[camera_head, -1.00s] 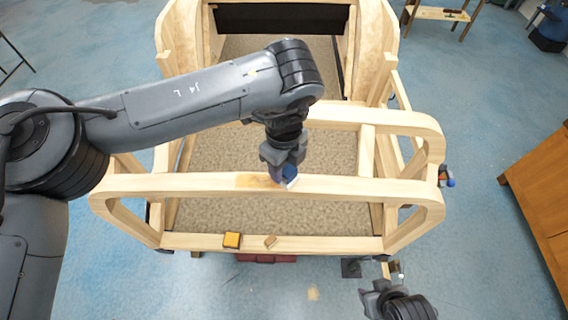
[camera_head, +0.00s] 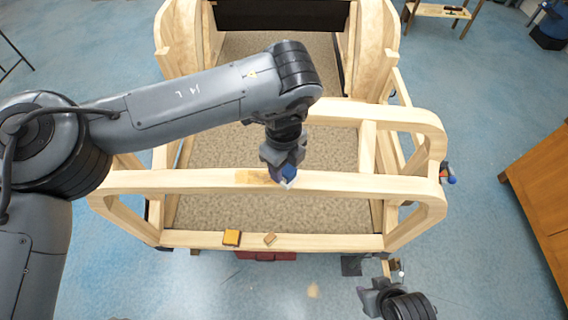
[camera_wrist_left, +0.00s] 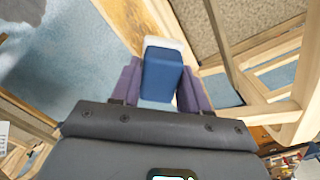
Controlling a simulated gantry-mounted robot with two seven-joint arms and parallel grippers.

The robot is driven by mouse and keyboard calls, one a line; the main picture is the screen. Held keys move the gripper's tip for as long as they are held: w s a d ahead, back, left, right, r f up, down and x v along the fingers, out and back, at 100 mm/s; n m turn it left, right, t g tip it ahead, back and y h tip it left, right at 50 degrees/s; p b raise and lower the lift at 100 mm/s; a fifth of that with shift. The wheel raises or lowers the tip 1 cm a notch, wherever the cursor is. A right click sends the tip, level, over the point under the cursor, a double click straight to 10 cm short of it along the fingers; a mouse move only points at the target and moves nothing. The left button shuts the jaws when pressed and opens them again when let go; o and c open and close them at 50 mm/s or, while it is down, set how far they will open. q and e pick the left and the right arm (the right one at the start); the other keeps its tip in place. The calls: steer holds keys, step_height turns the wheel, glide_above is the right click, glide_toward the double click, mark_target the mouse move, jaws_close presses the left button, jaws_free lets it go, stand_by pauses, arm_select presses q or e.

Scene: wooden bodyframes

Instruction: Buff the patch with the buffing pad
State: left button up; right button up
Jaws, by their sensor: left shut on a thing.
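My left gripper (camera_head: 286,176) is shut on the buffing pad (camera_head: 289,172), a blue block with a white face. The pad is at the upper front rail (camera_head: 340,182) of the wooden frame. In the left wrist view the pad (camera_wrist_left: 161,72) sits between the purple-grey fingers, over the wood; I cannot tell if it touches. The patch (camera_head: 255,177), a darker yellowish area on the rail, lies just left of the pad. My right gripper (camera_head: 375,296) is at the lower right, away from the frame; its fingers are too small to read.
A wooden cabinet (camera_head: 540,190) stands at the right. A red thing (camera_head: 266,256) is below the frame. Blue floor is open around it.

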arm_select(q)
steer(key=shift+a+r, duration=0.1)
steer(key=shift+a, duration=1.7)
steer(key=shift+w+a, duration=0.1)
steer(key=shift+a, duration=1.25)
steer(key=shift+a+p, duration=0.4)
steer(key=shift+a, duration=0.45)
steer(key=shift+p, duration=0.3)
steer(key=shift+d+p, duration=0.5)
steer(key=shift+d, duration=1.35)
steer(key=shift+d+f+p, duration=0.15)
steer(key=shift+d+p, duration=0.05)
steer(key=shift+d, duration=0.9)
steer(key=shift+d+f+p, duration=0.1)
steer(key=shift+d+p, duration=0.05)
steer(key=shift+d, duration=0.9)
